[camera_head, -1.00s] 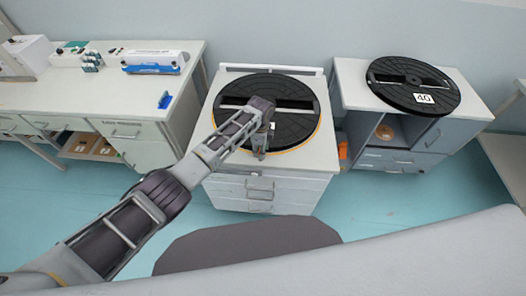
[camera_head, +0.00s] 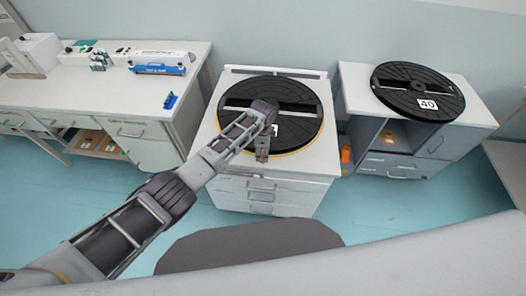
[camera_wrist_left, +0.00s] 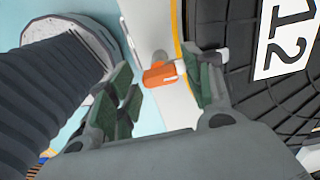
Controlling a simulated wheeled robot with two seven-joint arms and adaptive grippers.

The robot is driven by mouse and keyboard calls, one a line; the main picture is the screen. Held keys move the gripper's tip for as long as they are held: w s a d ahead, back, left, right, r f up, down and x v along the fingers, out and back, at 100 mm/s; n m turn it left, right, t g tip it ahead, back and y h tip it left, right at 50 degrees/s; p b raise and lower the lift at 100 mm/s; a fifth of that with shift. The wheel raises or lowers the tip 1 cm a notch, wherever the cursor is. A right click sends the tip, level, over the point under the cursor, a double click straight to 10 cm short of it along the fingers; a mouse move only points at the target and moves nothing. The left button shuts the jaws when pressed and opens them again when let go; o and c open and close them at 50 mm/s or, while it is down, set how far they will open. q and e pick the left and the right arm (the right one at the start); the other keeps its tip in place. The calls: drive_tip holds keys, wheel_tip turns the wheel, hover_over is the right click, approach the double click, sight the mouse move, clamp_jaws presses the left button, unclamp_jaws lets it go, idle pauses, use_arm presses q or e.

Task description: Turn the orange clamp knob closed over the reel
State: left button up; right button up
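The black reel (camera_head: 308,120) lies flat on the middle white cabinet, and its white label reading 12 shows large in the left wrist view (camera_wrist_left: 286,38). My left gripper (camera_head: 262,152) is over the reel's near edge. In the left wrist view its green-padded fingers (camera_wrist_left: 162,92) are spread apart, with the knob seen in the gap and nothing visibly gripped. My right gripper is out of view.
A second reel labelled 40 (camera_head: 418,92) lies on the right cabinet (camera_head: 470,108). A white bench (camera_head: 60,95) on the left holds a blue-and-white box (camera_head: 160,64) and a small blue item (camera_head: 170,100). Floor shows between the cabinets.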

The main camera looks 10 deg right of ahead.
use_arm(q)
wheel_tip(320, 180, up, 12)
idle(1.2)
drive_tip(key=shift+f, duration=0.1)
idle(0.4)
